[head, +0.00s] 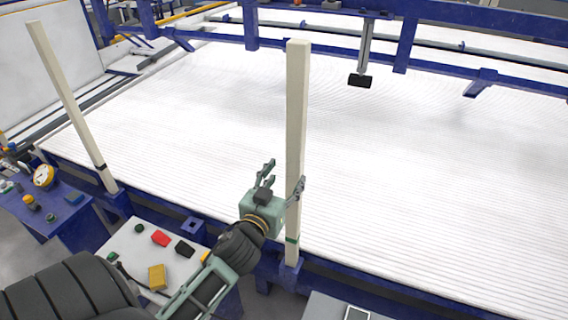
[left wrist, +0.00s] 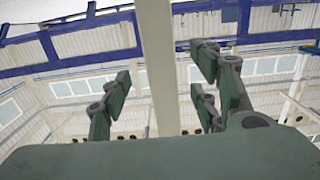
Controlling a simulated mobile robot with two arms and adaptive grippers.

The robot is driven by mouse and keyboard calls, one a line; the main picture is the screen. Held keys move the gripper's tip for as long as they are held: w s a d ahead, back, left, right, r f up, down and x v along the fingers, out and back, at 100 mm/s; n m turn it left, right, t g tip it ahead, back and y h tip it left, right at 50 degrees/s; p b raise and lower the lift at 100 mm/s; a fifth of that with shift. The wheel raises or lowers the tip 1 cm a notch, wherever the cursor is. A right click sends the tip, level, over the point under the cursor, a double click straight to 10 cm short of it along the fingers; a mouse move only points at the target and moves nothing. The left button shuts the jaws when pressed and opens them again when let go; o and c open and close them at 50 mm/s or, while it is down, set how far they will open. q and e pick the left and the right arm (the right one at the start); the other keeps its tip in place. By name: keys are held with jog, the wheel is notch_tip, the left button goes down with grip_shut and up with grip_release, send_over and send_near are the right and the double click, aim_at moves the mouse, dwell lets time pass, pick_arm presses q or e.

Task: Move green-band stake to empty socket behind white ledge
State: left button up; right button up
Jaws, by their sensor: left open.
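The green-band stake (head: 297,110) is a tall pale square post standing upright in a blue socket (head: 289,277) on the near rail. Its green band is low down, just above the socket. My left gripper (head: 283,178) is open at the stake's lower half, above the band. In the left wrist view the stake (left wrist: 159,60) runs between the spread fingers, with gaps visible on both sides. The empty blue socket (head: 193,227) is on the rail just behind the white ledge (head: 131,240). My right gripper is not in view.
Another pale stake (head: 70,100) with a black band leans slightly in the picture at the left. The ledge holds red, black and yellow blocks. A blue stand (head: 45,215) with small parts is at the far left. A wide white ribbed bed (head: 200,120) lies behind the rail.

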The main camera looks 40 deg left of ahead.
aim_at(293, 157)
pick_arm(q)
notch_tip(293, 157, up, 3)
jog(key=shift+r, duration=0.15)
jog(key=shift+w+a+r, duration=0.1)
jog(key=shift+w, duration=0.2)
jog(key=p+x, duration=0.2)
jog(key=x, duration=0.5)
grip_shut()
jog(key=shift+t, duration=0.3)
